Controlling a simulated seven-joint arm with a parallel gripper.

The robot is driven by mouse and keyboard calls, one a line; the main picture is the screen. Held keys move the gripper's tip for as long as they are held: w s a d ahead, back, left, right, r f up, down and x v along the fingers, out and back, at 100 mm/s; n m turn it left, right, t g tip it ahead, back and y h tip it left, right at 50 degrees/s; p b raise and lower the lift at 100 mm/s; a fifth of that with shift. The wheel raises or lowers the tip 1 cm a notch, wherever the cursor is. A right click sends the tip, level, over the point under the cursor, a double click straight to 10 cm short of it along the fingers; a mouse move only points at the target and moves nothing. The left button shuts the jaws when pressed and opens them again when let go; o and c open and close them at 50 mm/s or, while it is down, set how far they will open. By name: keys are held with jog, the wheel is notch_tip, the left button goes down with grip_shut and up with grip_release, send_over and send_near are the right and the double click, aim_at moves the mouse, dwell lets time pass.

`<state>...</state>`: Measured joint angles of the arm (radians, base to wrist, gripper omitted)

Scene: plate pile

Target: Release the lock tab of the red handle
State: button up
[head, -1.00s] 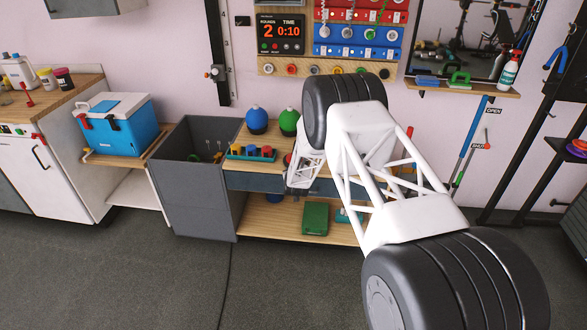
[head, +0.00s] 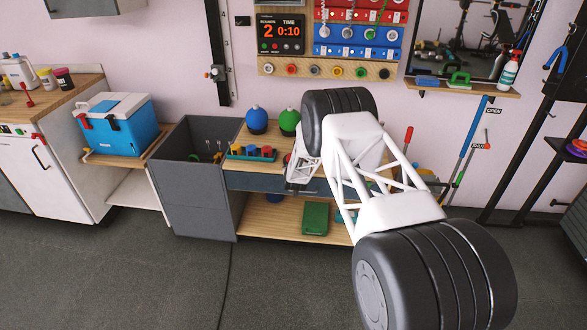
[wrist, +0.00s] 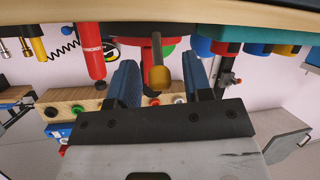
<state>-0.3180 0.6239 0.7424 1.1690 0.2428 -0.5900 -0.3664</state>
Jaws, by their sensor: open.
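In the wrist view, my gripper (wrist: 158,66) is open, with its two blue fingers apart. A brass-coloured knob or tab (wrist: 160,78) shows between the fingers; I see no clear contact. Behind it is a round red part (wrist: 150,45) with some green beside it. A red cylinder (wrist: 88,48) with a dark tip is left of the fingers; I cannot tell which red part is the handle. In the head view, my gripper (head: 298,186) is at the workbench front, its fingers small and partly hidden. A red upright grip (head: 408,136) shows right of my arm.
The workbench (head: 268,220) has a blue ball (head: 256,118), a green ball (head: 289,121) and a tray of coloured pieces (head: 250,154) left of my gripper. A grey bin (head: 200,200) adjoins it. The floor in front is clear.

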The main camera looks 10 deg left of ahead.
jog(key=shift+c, duration=0.3)
grip_shut()
jog(key=shift+s+f+t, duration=0.1)
jog(key=shift+s+t, duration=0.05)
jog(key=shift+t, duration=0.15)
jog(key=shift+s+f+n+t+y, duration=0.25)
jog(key=shift+f+t, duration=0.15)
jog(key=shift+t, duration=0.75)
jog(key=shift+s+f+n+t+y, duration=0.2)
jog(key=shift+f+t, duration=0.2)
jog(key=shift+t, duration=0.8)
jog(key=shift+s+f+n+t+y, duration=0.15)
jog(key=shift+s+f+t+y, duration=0.2)
jog(key=shift+t, duration=0.8)
jog(key=shift+w, duration=0.15)
jog(key=shift+o, duration=0.3)
grip_release()
jog(key=shift+f, duration=0.1)
